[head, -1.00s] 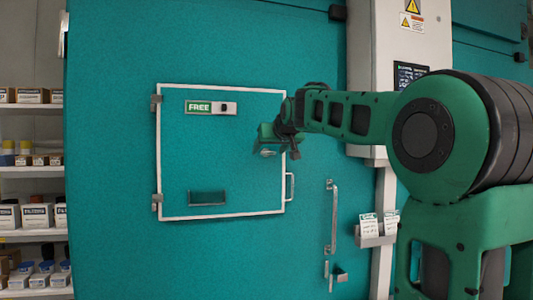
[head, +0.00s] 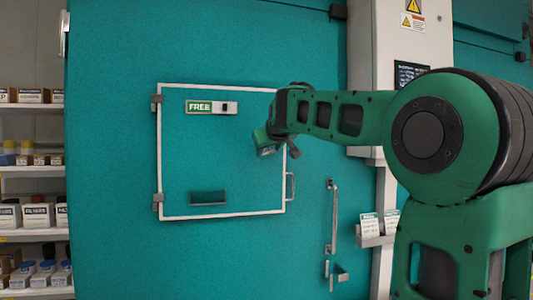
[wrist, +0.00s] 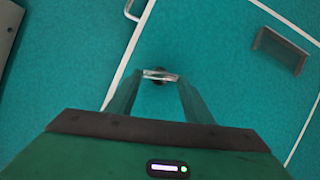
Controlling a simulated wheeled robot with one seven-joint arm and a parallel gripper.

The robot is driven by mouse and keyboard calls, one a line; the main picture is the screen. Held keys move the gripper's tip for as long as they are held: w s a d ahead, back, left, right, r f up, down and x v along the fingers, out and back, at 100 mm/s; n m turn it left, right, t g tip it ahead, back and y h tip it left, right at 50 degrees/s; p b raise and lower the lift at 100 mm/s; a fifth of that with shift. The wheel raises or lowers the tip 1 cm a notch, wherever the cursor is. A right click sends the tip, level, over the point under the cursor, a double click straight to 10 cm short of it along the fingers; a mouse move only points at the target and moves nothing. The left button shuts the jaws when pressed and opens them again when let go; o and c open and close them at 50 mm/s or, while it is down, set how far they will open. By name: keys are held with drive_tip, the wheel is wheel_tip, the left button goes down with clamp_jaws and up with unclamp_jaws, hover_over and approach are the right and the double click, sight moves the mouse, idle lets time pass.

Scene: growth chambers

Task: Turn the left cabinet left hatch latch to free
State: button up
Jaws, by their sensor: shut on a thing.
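The hatch (head: 222,150) is a white-framed teal panel on the teal cabinet front, closed as far as I can see. Its indicator plate (head: 211,107) reads FREE on green. The latch (wrist: 160,75) is a small metal lever on a dark hub near the hatch's right edge. My gripper (wrist: 161,80) is shut on the latch, its two fingertips meeting at the lever from either side. In the head view my gripper (head: 268,151) is at the right part of the hatch, and my wrist hides most of the latch.
A pull handle (head: 290,187) is at the hatch's right edge, below my gripper. A recessed shelf-like bracket (head: 208,198) is low on the hatch. A long vertical handle (head: 333,215) is further right. Shelves with boxes (head: 30,215) stand at the left.

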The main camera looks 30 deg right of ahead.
drive_tip(key=n, duration=0.1)
drive_tip(key=a+n+h, duration=0.1)
drive_tip(key=shift+w+f+n+h, duration=0.15)
drive_tip(key=shift+n+h, duration=0.15)
drive_tip(key=shift+n, duration=0.1)
drive_tip(key=n, duration=0.1)
drive_tip(key=n+h, duration=0.1)
drive_tip(key=shift+a+f+n+h, duration=0.15)
drive_tip(key=shift+f+n+h, duration=0.05)
drive_tip(key=shift+n+h, duration=0.1)
drive_tip(key=n, duration=0.1)
drive_tip(key=n+h, duration=0.1)
drive_tip(key=shift+w+a+f+n+t, duration=0.1)
drive_tip(key=shift+a+f+n+t, duration=0.05)
drive_tip(key=shift+f+n+t, duration=0.2)
drive_tip(key=shift+f+n+t+h, duration=0.2)
drive_tip(key=shift+n+t+h, duration=0.4)
drive_tip(key=shift+n, duration=0.95)
drive_tip(key=shift+f, duration=0.1)
drive_tip(key=o, duration=1.1)
drive_tip(key=shift+c, duration=0.2)
